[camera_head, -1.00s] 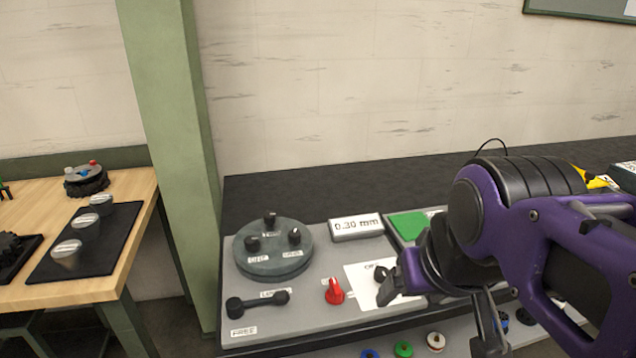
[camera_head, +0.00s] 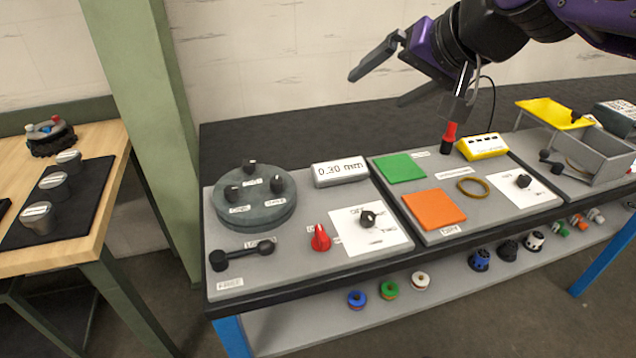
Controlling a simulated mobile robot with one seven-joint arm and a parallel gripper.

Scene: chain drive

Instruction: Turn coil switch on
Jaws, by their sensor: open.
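A black rotary knob (camera_head: 367,219) stands on a white labelled card in the middle of the grey panel. A second black knob (camera_head: 523,181) stands on another white card further right, near a copper-coloured ring (camera_head: 473,187). The labels are too small to read, so I cannot tell which of these is the coil switch or how it is set.
A round grey disc (camera_head: 254,201) with black knobs, a 0.30 mm display (camera_head: 340,172), green pad (camera_head: 400,167), orange pad (camera_head: 433,209) and yellow meter (camera_head: 482,147) share the bench. A red-and-black upright piece (camera_head: 449,137) stands near the meter. A green post (camera_head: 140,130) rises at left.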

